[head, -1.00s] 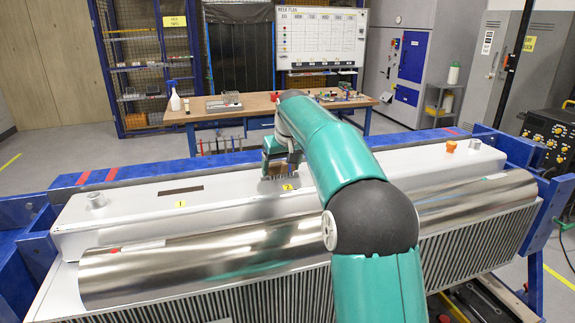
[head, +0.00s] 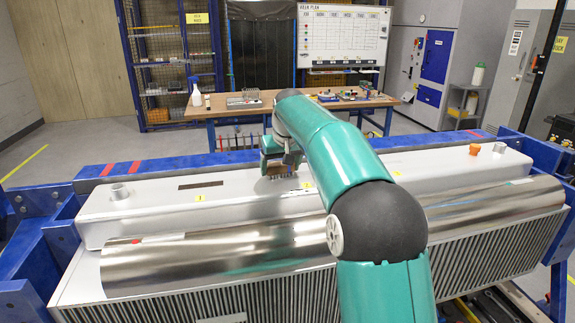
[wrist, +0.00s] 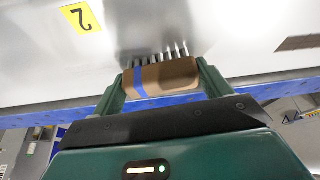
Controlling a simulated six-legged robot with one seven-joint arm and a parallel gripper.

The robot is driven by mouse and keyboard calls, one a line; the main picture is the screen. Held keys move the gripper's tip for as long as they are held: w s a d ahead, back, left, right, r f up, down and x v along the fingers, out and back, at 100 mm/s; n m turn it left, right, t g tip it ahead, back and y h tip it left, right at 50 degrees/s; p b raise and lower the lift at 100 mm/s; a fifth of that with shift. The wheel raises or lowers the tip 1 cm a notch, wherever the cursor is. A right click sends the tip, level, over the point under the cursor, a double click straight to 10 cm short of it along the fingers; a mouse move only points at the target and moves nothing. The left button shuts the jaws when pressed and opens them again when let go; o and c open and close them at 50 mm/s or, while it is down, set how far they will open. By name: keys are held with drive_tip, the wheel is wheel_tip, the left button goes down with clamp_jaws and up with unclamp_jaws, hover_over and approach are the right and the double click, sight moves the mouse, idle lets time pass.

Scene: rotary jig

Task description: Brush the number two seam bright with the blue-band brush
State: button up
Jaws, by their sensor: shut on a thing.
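My gripper (wrist: 160,88) is shut on the brush (wrist: 180,75), a wooden block with a blue band (wrist: 139,80) and metallic bristles. In the head view my gripper (head: 280,155) is over the pale top of the long workpiece (head: 240,187), left of the yellow number two label (head: 308,186). The label also shows in the wrist view (wrist: 80,17). The bristles (wrist: 155,55) point at the pale surface and seem to meet it; contact is not certain. No dark strip shows beside the number two label. Bristles and arm hide part of that area.
A dark strip (head: 200,185) lies by the number one label (head: 199,198); it shows in the wrist view (wrist: 297,43). Label three (head: 397,173) is right of my arm. Grey stub (head: 119,191) and orange cap (head: 474,149) stand up. A blue frame (head: 60,230) surrounds the workpiece.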

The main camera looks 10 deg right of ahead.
drive_tip(key=shift+a+f, duration=0.1)
drive_tip(key=shift+a, duration=0.25)
drive_tip(key=shift+d+r, duration=0.2)
drive_tip(key=shift+d, duration=3.15)
drive_tip(key=shift+d+f, duration=0.15)
drive_tip(key=shift+d, duration=1.5)
drive_tip(key=shift+d, duration=1.6)
drive_tip(key=shift+a+r, duration=0.1)
drive_tip(key=shift+r, duration=2.95)
